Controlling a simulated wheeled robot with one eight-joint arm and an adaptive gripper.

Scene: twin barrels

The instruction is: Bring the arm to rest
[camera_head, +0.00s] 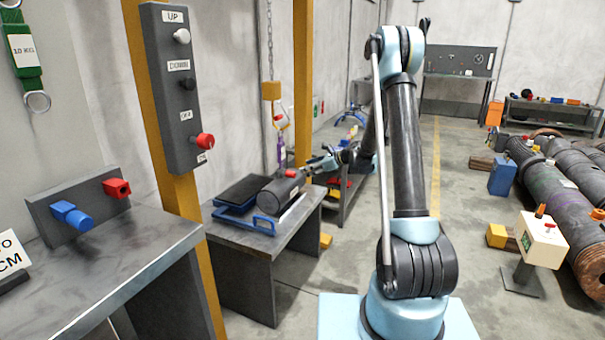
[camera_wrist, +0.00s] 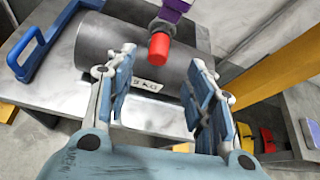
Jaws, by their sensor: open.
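My arm stands in the middle of the head view on its light blue base. Its far end reaches left toward a bench. My gripper (camera_head: 315,166) is small and partly hidden there. In the wrist view my gripper (camera_wrist: 161,56) is open, its two blue fingers apart with nothing held between them. Beyond the fingertips lies a dark grey cylinder (camera_wrist: 105,45) with a white label ending in KG. The cylinder (camera_head: 279,197) also lies on the bench in the head view. A purple piece with a red tip (camera_wrist: 159,48) shows over the cylinder; whether they touch is unclear.
A blue-handled tray (camera_head: 228,213) is on the bench (camera_head: 262,238). A chain with a yellow block (camera_head: 271,90) hangs above. A yellow post (camera_head: 303,70) stands close to the arm. A control box (camera_head: 178,75) and a nearer bench (camera_head: 120,255) are left. Large barrels (camera_head: 545,185) lie right.

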